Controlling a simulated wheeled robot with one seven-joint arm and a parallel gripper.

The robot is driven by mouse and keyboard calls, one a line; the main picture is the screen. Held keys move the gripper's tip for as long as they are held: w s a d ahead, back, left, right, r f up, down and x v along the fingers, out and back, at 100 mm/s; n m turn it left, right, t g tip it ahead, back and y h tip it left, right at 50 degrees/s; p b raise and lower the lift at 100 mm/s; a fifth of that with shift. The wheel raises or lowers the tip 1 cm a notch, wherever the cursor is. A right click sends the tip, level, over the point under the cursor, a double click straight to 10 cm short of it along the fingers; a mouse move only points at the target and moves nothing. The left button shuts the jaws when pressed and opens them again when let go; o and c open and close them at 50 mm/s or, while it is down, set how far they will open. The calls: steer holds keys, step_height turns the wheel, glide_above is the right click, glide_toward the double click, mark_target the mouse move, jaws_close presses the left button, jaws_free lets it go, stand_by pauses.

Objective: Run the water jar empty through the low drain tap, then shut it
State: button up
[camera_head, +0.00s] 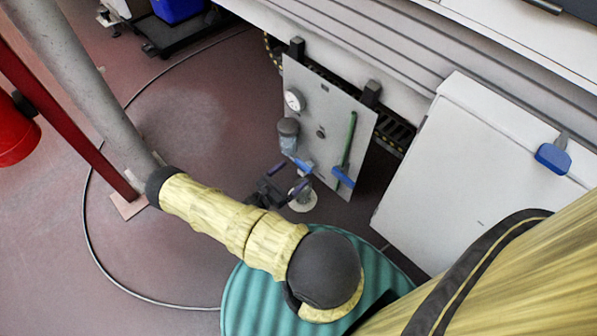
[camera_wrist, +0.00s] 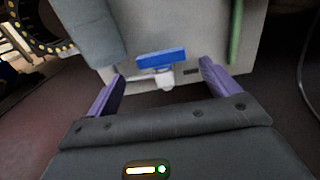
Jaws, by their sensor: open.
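The water jar (camera_head: 289,142), blue-grey with a dark cap, is fixed upright on a grey panel (camera_head: 325,120); its side fills the upper left of the wrist view (camera_wrist: 85,30). Its low drain tap (camera_head: 301,163) has a blue bar handle (camera_wrist: 162,60) lying crosswise over a pale valve body (camera_wrist: 164,78) in the wrist view. The water level and any flow cannot be made out. My gripper (camera_head: 287,178) is open and empty in front of the tap. In the wrist view its purple fingers (camera_wrist: 161,70) stand either side of the tap, apart from the handle.
A pale round drain cup (camera_head: 303,201) stands on the floor below the tap. A green pipe with a second blue handle (camera_head: 343,177) is right of the jar, and a gauge (camera_head: 294,100) above it. A white cabinet (camera_head: 480,180) stands at right; a cable (camera_head: 86,210) crosses the floor.

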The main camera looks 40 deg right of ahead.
mark_target(300, 166)
steer(key=d+b, duration=0.1)
steer(key=d, duration=0.3)
steer(key=shift+w, duration=0.15)
steer(key=c, duration=1)
steer(key=shift+w, duration=0.1)
steer(key=m+g+b, duration=0.1)
steer(key=g+b, duration=0.1)
steer(key=shift+w+f+m+g, duration=0.1)
steer(key=shift+w+m+g, duration=0.15)
steer(key=shift+m+g, duration=0.15)
steer(key=shift+w+m+g+b, duration=0.1)
steer(key=shift+m+g+b, duration=0.25)
steer(key=shift+m+g, duration=0.4)
